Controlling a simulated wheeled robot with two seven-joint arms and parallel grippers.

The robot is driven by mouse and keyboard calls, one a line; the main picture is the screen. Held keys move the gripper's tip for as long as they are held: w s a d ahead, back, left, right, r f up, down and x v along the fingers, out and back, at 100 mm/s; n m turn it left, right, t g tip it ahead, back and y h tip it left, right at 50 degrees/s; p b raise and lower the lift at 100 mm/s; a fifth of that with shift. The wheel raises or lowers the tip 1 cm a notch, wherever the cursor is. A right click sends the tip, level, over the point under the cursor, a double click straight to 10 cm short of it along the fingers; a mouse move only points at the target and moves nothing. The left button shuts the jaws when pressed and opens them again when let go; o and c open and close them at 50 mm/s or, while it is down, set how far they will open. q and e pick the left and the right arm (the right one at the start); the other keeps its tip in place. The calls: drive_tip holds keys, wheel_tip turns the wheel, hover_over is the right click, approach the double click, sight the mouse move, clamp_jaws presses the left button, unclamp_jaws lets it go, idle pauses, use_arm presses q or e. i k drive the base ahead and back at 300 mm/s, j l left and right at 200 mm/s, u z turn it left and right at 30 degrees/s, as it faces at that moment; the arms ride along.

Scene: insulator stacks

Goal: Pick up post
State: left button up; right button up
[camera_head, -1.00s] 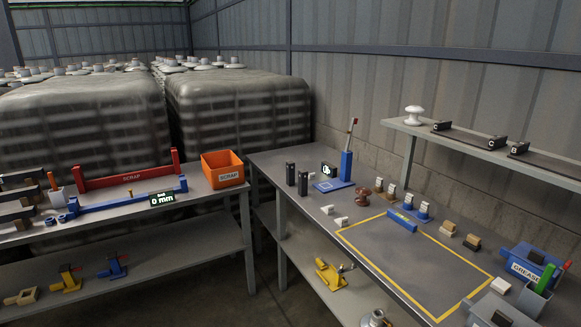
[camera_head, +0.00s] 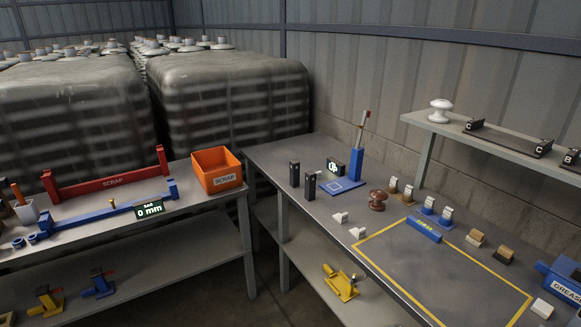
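No thing is labelled as a post. A brown ribbed insulator (camera_head: 377,200) stands upright on the right workbench, behind the yellow-outlined area. A white ribbed insulator (camera_head: 440,110) stands upright at the left end of the raised shelf. Two short black uprights (camera_head: 294,174) stand near the back left of the bench. Neither of my grippers shows in view.
The right bench (camera_head: 325,208) also holds a blue stand with a lever (camera_head: 356,164), small blocks, a blue level (camera_head: 424,230) and a blue grease box (camera_head: 562,280). The yellow-outlined area is mostly clear. An orange scrap bin (camera_head: 217,170) stands on the left bench.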

sight(294, 165)
drive_tip(key=i+j+z, duration=0.3)
drive_tip(key=i+j, duration=2.1)
